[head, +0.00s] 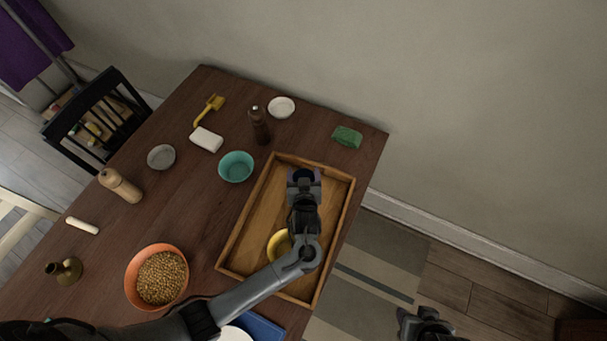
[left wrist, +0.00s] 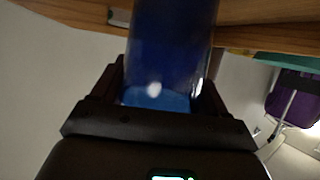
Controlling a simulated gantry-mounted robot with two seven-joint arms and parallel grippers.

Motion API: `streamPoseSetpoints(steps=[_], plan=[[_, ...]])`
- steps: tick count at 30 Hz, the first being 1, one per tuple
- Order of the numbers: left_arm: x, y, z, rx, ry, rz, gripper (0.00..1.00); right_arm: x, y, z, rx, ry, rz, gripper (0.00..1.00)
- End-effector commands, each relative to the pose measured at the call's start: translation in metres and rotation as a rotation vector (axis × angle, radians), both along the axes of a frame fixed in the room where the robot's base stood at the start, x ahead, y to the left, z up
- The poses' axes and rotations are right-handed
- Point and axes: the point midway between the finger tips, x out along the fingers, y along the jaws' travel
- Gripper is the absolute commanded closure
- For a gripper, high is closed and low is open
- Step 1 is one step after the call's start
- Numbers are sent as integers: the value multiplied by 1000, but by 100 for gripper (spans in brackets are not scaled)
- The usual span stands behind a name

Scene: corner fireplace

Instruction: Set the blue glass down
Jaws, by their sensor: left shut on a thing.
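The blue glass (left wrist: 170,48) is dark blue and stands between the fingers of my left gripper (left wrist: 162,88) in the left wrist view. In the head view my left gripper (head: 304,178) is over the far half of the wooden tray (head: 262,217), shut on the glass. The gripper hides most of the glass there. I cannot tell whether the glass touches the tray floor. My right gripper (head: 426,322) is at the bottom edge, off the table's right side; its fingers are not clear.
A yellow bowl (head: 279,244) is in the tray, partly behind my left arm. A teal bowl (head: 236,167), brown bottle (head: 259,126) and green sponge (head: 347,137) stand outside the tray. An orange bowl (head: 135,276) is at the near left. Bare tray floor shows around my gripper.

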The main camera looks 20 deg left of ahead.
Motion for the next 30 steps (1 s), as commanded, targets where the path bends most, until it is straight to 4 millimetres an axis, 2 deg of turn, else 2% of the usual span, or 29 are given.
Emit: streamPoseSetpoints(steps=[3,4,9,20,26,30], plan=[[0,0,-3,-1,0,0,63,0,0,-2,1,0,-1,57],[0,0,-4,0,1,0,25,0,0,-2,1,0,-1,57],[0,0,-3,0,0,0,1,0,0,-1,1,0,0,57],[0,0,2,0,-1,0,1,0,-1,1,-6,1,4,57],[-20,-10,10,-4,1,-2,1,0,-2,5,-9,1,7,57],[-41,-19,20,-4,2,-1,1,-1,-2,10,-9,1,7,57]])
